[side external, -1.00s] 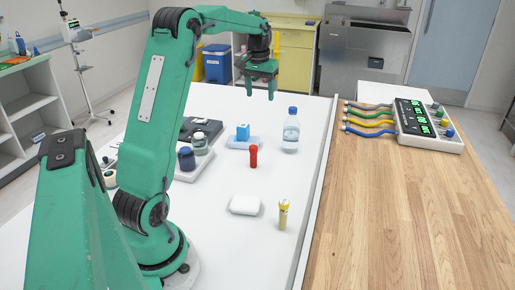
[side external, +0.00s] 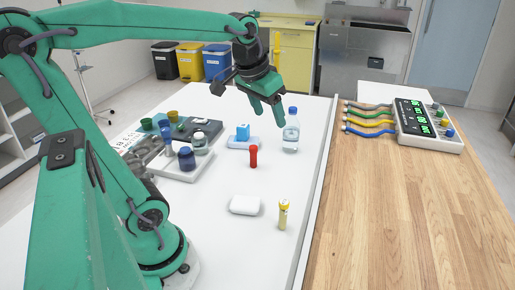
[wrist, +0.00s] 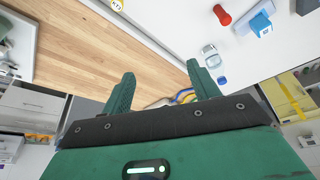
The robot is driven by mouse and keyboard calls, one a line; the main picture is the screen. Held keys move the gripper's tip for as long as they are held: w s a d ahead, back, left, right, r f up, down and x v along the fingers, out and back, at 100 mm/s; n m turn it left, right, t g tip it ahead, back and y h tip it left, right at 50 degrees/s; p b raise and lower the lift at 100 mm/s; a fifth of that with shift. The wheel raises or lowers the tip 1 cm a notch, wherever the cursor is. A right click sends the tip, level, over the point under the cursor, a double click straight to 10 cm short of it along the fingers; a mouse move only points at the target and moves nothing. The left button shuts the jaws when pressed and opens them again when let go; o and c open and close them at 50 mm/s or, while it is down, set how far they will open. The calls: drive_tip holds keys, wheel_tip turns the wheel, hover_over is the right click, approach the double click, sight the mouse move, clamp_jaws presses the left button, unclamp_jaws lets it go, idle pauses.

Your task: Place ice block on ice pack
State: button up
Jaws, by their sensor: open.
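The ice block is a small blue cube (side external: 243,131) with a pale top. It rests on the pale blue ice pack (side external: 238,142), which lies flat on the white table. My gripper (side external: 268,114) is open and empty, tilted in the air above the table, near the ice pack and the clear bottle in the side view. In the wrist view my gripper (wrist: 160,72) shows an empty gap. There the blue cube (wrist: 261,26) and the ice pack (wrist: 266,9) appear at the upper right, well outside the fingers.
A red cylinder (side external: 253,157), a white pad (side external: 244,205) and a yellow tube (side external: 283,214) are nearer. A tray with jars (side external: 180,172) lies left. Wooden counter (side external: 400,210) is at right.

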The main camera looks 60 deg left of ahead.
drive_tip(key=s+d+f+m+t, duration=0.1)
drive_tip(key=s+d+f+m, duration=0.1)
drive_tip(key=s+d+f, duration=0.2)
drive_tip(key=shift+s+d+f+h, duration=0.15)
drive_tip(key=shift+s+d+h, duration=0.25)
drive_tip(key=shift+s+d, duration=1.45)
